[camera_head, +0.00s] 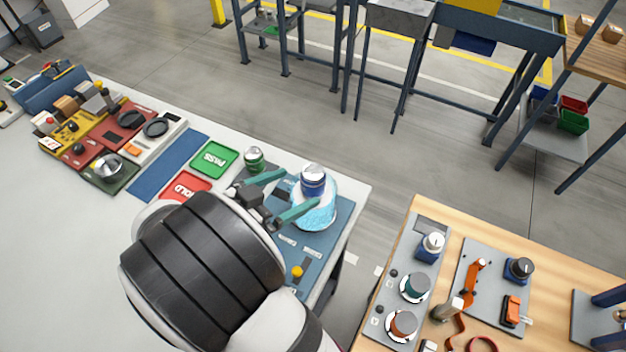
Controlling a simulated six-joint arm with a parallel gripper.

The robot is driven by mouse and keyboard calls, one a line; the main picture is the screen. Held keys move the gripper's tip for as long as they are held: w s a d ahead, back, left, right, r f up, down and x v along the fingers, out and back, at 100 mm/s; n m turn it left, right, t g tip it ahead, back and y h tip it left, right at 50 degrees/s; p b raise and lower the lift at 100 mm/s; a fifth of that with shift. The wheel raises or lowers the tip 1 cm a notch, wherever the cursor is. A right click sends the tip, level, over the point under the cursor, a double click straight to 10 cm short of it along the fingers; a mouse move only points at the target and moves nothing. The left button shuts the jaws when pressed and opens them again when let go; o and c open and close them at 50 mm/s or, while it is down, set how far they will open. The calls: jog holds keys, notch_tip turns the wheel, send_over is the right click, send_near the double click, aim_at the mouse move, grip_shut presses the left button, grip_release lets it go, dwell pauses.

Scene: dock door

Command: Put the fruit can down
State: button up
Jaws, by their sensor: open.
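My gripper (300,190) has two teal fingers and is open, pointing right over the blue mat (325,243) at the table's right end. A blue can (313,184) with a silver lid stands upright on a light-blue round block (316,213), just past the fingertips. One fingertip is on its far side and one on its near side; I cannot tell whether either touches. A green can (254,161) with a silver lid stands upright behind the gripper. No label is readable, so I cannot tell which can is the fruit can. My wrist hides part of the table.
A green PASS tray (214,160) and a red HOLD tray (186,187) lie left of the gripper. A yellow knob (297,272) stands near the mat's front. A wooden bench (447,220) with fixtures stands right, across a gap.

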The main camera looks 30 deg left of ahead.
aim_at(323, 173)
jog(key=x, duration=0.9)
jog(key=shift+w, duration=0.35)
grip_shut()
jog(key=shift+a+r, duration=0.1)
